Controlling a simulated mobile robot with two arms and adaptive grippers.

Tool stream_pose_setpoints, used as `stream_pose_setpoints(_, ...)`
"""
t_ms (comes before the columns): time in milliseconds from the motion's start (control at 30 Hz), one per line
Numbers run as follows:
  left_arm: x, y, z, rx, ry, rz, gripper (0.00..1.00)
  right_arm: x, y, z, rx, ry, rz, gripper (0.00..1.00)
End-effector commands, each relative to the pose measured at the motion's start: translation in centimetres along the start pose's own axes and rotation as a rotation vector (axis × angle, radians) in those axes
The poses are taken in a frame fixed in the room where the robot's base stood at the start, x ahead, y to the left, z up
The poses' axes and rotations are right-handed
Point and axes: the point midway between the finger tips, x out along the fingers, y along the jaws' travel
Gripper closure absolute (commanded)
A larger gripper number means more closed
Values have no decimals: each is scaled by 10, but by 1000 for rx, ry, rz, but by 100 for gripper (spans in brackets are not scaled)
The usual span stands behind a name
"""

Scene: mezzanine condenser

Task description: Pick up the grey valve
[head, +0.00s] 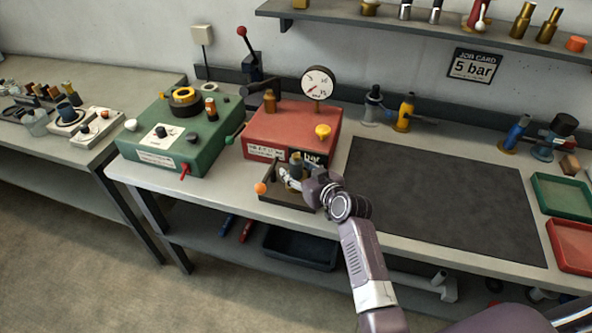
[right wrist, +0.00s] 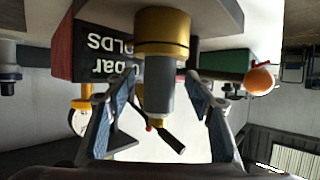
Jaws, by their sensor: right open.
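A grey valve (right wrist: 158,82) with a brass collar stands on the dark plate (head: 279,197) in front of the red test unit (head: 270,130). In the right wrist view, which is upside down, it lies between the two fingers of my right gripper (right wrist: 162,115). The gripper is open, with a gap on each side of the valve. In the head view, my right gripper (head: 291,175) is at the plate and partly hides the valve. Another dark grey valve (head: 372,108) stands behind the mat beside a yellow valve (head: 404,112). My left gripper is out of view.
The red unit carries a gauge (head: 318,83) and a yellow knob (head: 323,131). An orange ball (head: 261,188) sticks out at the plate's left. A green unit (head: 178,140) stands left. The dark mat (head: 445,200) is bare; green (head: 562,195) and red (head: 572,245) trays lie right.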

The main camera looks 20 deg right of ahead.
Motion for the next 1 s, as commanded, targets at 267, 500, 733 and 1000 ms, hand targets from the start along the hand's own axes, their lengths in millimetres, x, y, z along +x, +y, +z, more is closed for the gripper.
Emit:
stream_pose_setpoints(267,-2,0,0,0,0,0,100,14,0,0,-1,0,1,51)
stream_pose_setpoints(500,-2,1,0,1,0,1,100,13,0,1,-1,-1,1,56)
stream_pose_setpoints(733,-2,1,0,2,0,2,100,13,0,1,0,-1,1,82)
stream_pose_setpoints(1000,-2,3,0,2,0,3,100,13,1,1,0,-1,1,100)
